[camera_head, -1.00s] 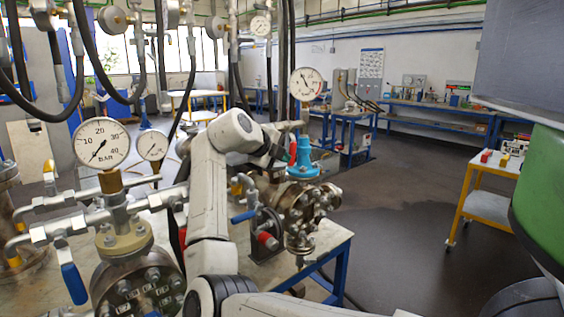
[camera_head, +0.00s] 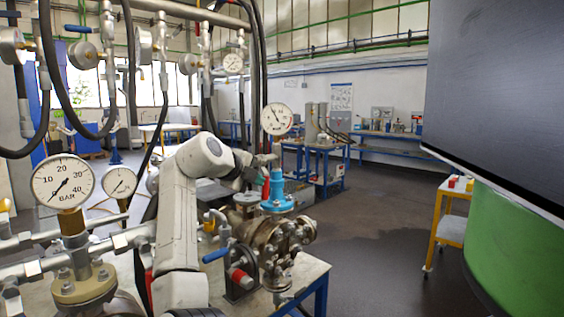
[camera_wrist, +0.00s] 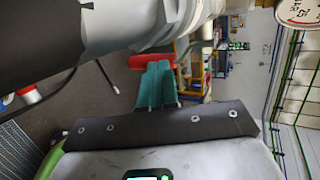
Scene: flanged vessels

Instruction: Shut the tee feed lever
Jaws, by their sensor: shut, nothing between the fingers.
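A red lever handle (camera_wrist: 138,62) lies just beyond the fingertips in the wrist view; I take it as the tee feed lever. In the head view a red upright part (camera_head: 266,188), probably the same handle, shows beside the blue valve bonnet (camera_head: 277,190) below the gauge (camera_head: 276,119). My gripper (camera_wrist: 156,66) has teal fingers lying side by side, shut and empty. They are close to the red handle; I cannot tell whether they touch it.
A blue lever (camera_head: 216,254) and a red-capped fitting (camera_head: 241,278) sit low on the flanged assembly (camera_head: 285,240). Another gauge (camera_head: 63,181) and pipes stand at left. Black hoses hang above. Open floor (camera_head: 375,240) lies to the right, before a yellow-framed cart (camera_head: 451,228).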

